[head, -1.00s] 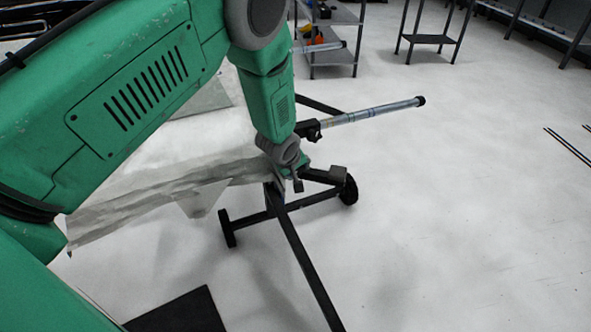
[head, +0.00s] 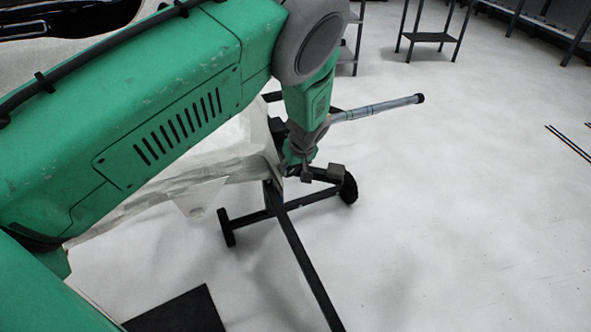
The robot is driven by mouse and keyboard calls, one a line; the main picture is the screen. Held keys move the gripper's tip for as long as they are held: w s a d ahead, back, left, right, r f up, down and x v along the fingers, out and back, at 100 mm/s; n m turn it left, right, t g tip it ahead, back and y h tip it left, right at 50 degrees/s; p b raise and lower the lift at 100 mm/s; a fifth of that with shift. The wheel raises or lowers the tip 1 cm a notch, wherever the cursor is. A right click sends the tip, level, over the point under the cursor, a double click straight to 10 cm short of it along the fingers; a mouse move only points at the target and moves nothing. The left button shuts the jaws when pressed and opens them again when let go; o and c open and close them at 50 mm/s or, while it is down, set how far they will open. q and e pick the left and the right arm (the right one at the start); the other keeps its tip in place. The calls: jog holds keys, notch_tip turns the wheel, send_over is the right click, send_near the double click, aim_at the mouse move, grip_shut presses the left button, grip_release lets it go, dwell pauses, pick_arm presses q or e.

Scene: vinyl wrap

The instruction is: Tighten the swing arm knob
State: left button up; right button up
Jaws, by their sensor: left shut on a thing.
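A black wheeled stand (head: 292,240) is on the pale floor. A silver tube (head: 375,110) with a black end cap sticks out from it to the right. Wrinkled translucent film (head: 190,181) stretches left from the stand. My left gripper (head: 303,174) is at the joint near the middle of the stand, pointing down. It is shut on a small part there, apparently the swing arm knob, which the fingers mostly hide. A dark block (head: 336,171) sits just right of the fingers. My right gripper is not in view.
Dark shelving (head: 429,38) stands along the back. A black mat (head: 178,312) lies at the bottom left. Thin dark rods (head: 570,145) lie on the floor at right.

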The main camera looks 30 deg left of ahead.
pick_arm(q)
jog(key=shift+w+d+r+g+y+b, duration=0.1)
jog(key=shift+w+g+y+b, duration=0.05)
jog(key=shift+g+y+b, duration=0.55)
jog(key=shift+m, duration=0.3)
jog(key=o, duration=1.2)
jog(key=shift+r, duration=0.1)
jog(key=shift+d, duration=0.15)
jog(key=shift+d+r, duration=0.15)
jog(key=shift+r, duration=0.15)
jog(key=v, duration=0.7)
